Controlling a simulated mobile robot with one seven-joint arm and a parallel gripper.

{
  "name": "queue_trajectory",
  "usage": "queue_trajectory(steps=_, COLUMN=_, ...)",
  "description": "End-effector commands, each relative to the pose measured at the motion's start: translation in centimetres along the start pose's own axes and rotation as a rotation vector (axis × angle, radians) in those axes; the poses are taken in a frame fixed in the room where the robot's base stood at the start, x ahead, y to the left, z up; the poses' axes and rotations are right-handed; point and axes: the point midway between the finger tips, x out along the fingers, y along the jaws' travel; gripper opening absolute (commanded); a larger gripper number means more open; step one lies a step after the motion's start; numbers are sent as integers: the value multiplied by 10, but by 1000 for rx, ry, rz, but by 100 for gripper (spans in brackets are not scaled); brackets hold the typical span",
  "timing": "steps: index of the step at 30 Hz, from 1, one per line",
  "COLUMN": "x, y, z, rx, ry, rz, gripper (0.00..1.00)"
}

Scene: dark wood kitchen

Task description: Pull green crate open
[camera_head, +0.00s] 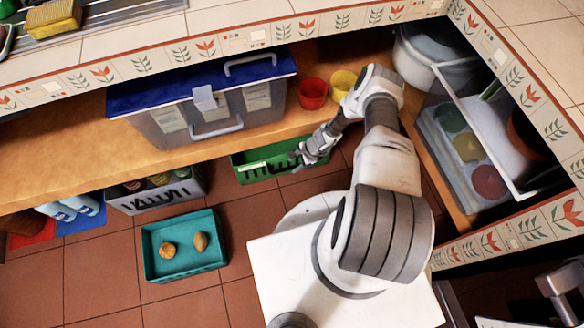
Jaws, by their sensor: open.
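The green crate (250,172) stands low under the wooden shelf, partly hidden beneath it. Dark lettering shows on its front side. My gripper (296,158) is at the crate's right part, close to its front rim, with its fingers open. I cannot tell whether the fingers touch the rim or straddle it. My arm hides what lies just right of the crate.
A teal tray (152,268) with two brown items sits on the tiled floor. A grey crate (128,206) stands left of the green one. Above is a wooden shelf (60,160) with a blue-lidded box (180,95), a red cup (313,93) and a yellow cup (341,83).

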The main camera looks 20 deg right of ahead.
Motion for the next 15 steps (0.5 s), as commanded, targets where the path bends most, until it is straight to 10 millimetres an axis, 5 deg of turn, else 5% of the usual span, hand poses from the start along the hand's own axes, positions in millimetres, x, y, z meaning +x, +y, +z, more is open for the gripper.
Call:
queue_trajectory(steps=4, x=20, y=0, z=-1, rx=1, ry=1, rz=0, gripper=50)
queue_trajectory(steps=15, x=26, y=0, z=0, rx=1, ry=0, rz=0, gripper=50)
